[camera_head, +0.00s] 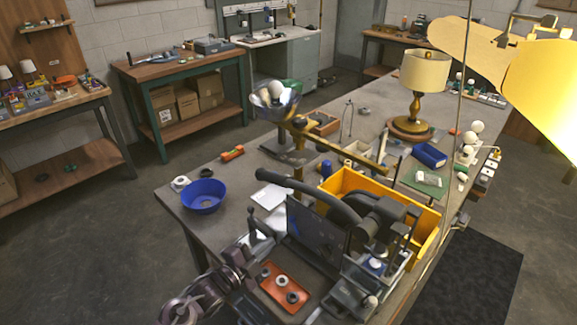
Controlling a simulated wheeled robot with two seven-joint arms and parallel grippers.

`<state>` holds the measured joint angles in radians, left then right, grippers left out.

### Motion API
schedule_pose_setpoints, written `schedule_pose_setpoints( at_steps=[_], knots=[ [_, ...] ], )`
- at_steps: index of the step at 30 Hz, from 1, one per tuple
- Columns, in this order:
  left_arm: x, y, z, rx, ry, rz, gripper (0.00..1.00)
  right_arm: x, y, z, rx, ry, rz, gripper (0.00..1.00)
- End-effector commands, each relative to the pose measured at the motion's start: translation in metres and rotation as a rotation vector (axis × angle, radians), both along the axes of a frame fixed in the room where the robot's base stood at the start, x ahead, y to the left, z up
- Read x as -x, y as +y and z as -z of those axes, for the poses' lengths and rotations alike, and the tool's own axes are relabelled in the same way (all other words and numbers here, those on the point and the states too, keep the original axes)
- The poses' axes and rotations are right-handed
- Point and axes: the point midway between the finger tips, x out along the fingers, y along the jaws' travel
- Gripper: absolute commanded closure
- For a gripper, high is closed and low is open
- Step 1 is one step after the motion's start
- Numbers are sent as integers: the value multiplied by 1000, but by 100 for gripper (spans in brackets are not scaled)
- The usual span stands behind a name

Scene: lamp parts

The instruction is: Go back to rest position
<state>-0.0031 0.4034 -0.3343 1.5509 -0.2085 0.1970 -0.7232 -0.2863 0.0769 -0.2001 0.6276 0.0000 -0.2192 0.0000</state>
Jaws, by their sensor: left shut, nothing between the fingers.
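My left arm comes in at the bottom left. Its left gripper (254,228) points up beside the near left part of the workbench, left of a dark desk machine (325,230). The gripper is shut with nothing visible in it, though its fingers are small and hard to make out. My right gripper is not in view. A brass lamp arm with a shiny metal reflector (272,104) stands beyond the machine. A table lamp with a cream shade (425,70) stands upright farther back on the bench.
A blue bowl (203,197) sits at the bench's left edge. A yellow bin (350,186) and an orange tray (283,287) crowd the near bench. A large lit shade (540,85) fills the upper right. The floor (70,240) at left is clear.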

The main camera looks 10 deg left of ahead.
Motion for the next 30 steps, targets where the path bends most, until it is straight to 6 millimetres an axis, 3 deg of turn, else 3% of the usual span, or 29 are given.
schedule_pose_setpoints(
  at_steps=[5, 10, 18, 30],
  knots=[
    [6, -4, 2, 17, 68, -33, 100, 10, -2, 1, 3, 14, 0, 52],
    [33, -4, 9, 86, 334, -182, 100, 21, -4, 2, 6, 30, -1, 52],
    [118, 28, 11, 253, 848, -552, 100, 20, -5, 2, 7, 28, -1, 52],
    [214, 60, -5, 385, 1222, -887, 100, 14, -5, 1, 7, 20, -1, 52]
  ],
)
